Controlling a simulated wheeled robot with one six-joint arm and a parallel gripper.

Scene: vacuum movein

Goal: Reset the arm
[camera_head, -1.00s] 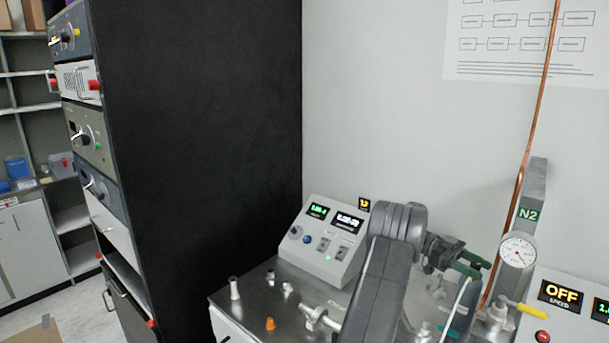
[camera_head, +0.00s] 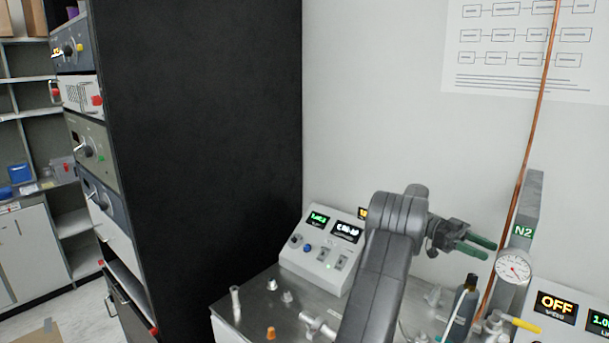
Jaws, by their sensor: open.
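My gripper (camera_head: 486,250) is open and empty, with green-tipped fingers pointing right. It is at the end of my grey arm (camera_head: 385,265), which rises from the bottom of the view. The fingers are in the air, left of the round pressure gauge (camera_head: 513,267) and above a dark bottle (camera_head: 465,303). The gripper and the bottle look apart.
A grey control box (camera_head: 322,248) with lit displays stands on the metal bench (camera_head: 262,300), partly behind my arm. A copper pipe (camera_head: 533,130) runs up the wall at right, beside the N2 post (camera_head: 530,205). A tall black cabinet (camera_head: 200,140) stands at left.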

